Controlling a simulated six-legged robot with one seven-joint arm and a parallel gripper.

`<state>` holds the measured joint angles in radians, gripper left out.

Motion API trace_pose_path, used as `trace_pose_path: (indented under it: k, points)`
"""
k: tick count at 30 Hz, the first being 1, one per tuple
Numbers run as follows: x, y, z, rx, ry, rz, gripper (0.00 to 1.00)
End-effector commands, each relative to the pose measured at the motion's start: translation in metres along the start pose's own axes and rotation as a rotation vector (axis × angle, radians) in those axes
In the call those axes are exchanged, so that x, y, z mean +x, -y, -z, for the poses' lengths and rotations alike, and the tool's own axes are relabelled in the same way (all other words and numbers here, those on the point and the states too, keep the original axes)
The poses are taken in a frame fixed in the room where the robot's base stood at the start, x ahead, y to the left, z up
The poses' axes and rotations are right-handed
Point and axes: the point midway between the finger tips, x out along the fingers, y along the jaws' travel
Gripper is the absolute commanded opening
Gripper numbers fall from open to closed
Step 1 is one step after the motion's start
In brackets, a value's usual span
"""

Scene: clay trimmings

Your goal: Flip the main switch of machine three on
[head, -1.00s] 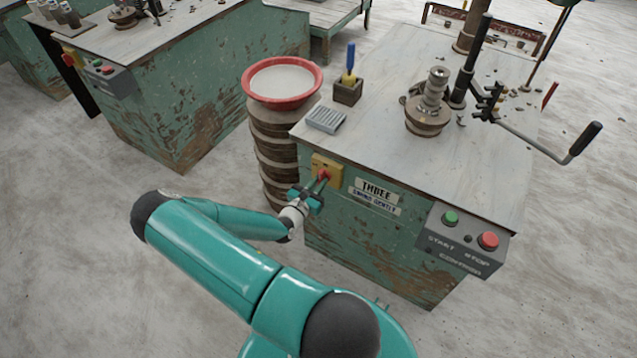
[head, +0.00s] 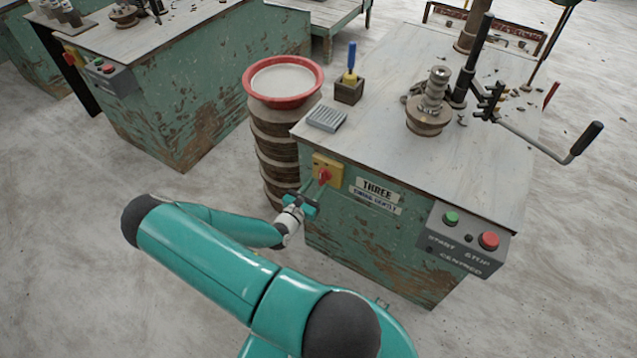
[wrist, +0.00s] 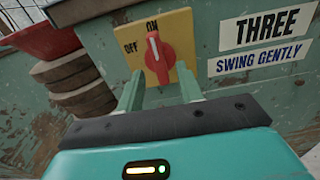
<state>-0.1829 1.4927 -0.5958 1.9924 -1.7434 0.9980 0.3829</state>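Machine three (head: 375,235) is a worn green cabinet with a "THREE" plate (wrist: 272,27). Its main switch is a red rotary knob (wrist: 162,66) on a yellow plate (wrist: 183,24), also seen at the cabinet's upper left corner in the head view (head: 325,176). In the wrist view the knob's white pointer aims up at the ON mark; OFF is to its left. My gripper (wrist: 158,78) is open and empty, its two fingers apart just short of the knob. In the head view my gripper (head: 314,193) sits just below and in front of the switch.
A grey box with a green start button (head: 450,218) and red stop button (head: 488,240) is on the cabinet's right. A stack of round brown pieces under a red basin (head: 283,80) stands close left. Open floor lies further left.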

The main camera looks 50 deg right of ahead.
Motion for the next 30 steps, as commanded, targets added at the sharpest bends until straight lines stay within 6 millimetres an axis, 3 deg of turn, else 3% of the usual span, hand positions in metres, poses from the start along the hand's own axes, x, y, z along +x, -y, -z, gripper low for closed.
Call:
trace_pose_path:
  k: [9, 15, 30]
  points:
    - [-0.072, -0.001, 0.000, 0.000, -0.001, -0.004, 0.36]
    - [-0.102, -0.001, 0.000, 0.000, 0.001, -0.002, 0.36]
    - [-0.110, 0.000, 0.000, -0.001, 0.000, 0.000, 0.36]
